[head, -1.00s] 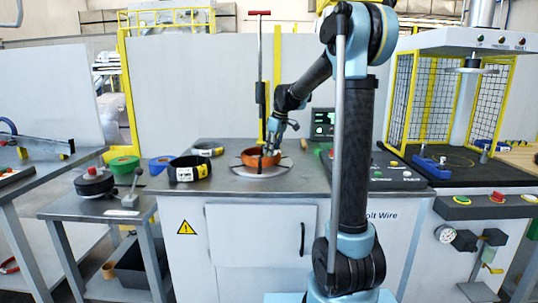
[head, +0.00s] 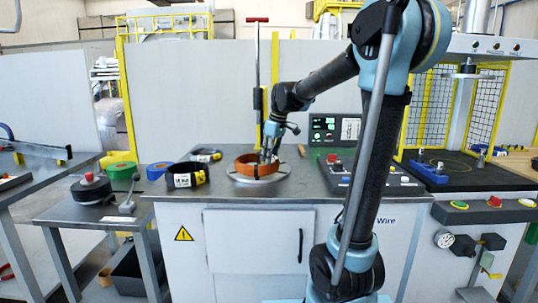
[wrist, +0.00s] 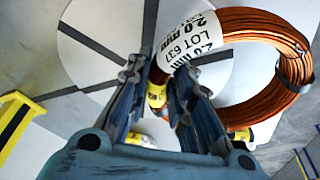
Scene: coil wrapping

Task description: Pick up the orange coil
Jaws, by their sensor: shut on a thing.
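The orange coil (head: 245,168) is at the round slotted plate (head: 262,180) on the grey bench. In the wrist view the coil (wrist: 292,72) shows brown-orange windings, a white label reading 2.0 mm LOT 637 and yellow-black ties. My gripper (head: 268,157) reaches down at the coil's right side in the head view. In the wrist view my gripper (wrist: 160,78) is shut on the coil's band, and its fingers hide part of it. The plate (wrist: 88,62) lies behind the coil there. I cannot tell whether the coil touches the plate.
A black coil (head: 184,178) stands close left of the plate, with another dark coil (head: 206,155) behind it. A blue coil (head: 158,171) and a green one (head: 122,171) are further left. A control panel (head: 372,172) is to the right. A tall red-topped post (head: 258,60) rises behind.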

